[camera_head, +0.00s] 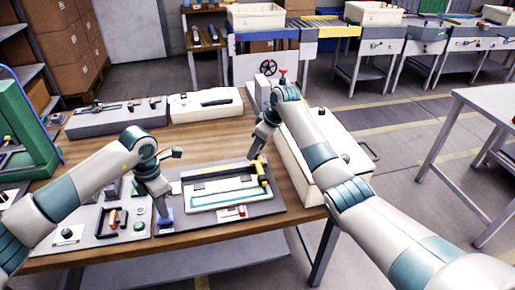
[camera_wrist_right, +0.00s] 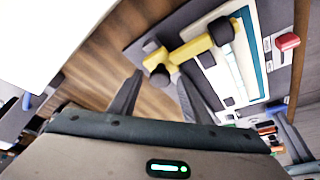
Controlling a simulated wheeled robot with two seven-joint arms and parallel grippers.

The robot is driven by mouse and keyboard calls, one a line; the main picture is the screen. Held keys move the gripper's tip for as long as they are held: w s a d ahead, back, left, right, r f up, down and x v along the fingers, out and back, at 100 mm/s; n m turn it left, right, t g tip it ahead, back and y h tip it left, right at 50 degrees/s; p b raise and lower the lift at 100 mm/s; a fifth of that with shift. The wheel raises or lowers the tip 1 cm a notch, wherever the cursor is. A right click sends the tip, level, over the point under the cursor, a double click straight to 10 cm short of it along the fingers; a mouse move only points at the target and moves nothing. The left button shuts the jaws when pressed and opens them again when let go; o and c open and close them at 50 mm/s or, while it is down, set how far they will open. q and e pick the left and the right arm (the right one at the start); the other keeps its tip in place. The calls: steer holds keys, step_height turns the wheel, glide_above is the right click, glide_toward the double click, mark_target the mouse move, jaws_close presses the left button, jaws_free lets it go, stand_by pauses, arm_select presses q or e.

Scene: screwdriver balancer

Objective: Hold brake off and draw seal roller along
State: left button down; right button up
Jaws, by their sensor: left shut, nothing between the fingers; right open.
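The seal roller, a yellow piece with black knobs (camera_head: 262,170), is at the right end of a white frame with a teal strip (camera_head: 222,194) on a grey board. It also shows in the right wrist view (camera_wrist_right: 190,48). My right gripper (camera_head: 252,154) is open at the roller's far end; in its wrist view one black knob appears at or just beyond the fingertips (camera_wrist_right: 158,76). My left gripper (camera_head: 163,210) is shut and empty, pointing down at a blue piece (camera_head: 165,219) at the board's left end, probably the brake. I cannot tell whether they touch.
A red block (camera_head: 241,211) sits at the board's front edge. Left of it is a panel with a black handle and green button (camera_head: 139,226). A white box (camera_head: 310,185) stands right of the board. Grey and white units (camera_head: 205,104) stand behind.

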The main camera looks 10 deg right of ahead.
steer(key=shift+c, duration=0.2)
jaws_close()
steer(key=a, duration=2.2)
steer(key=shift+a, duration=0.25)
arm_select(q)
steer(key=shift+d, duration=0.1)
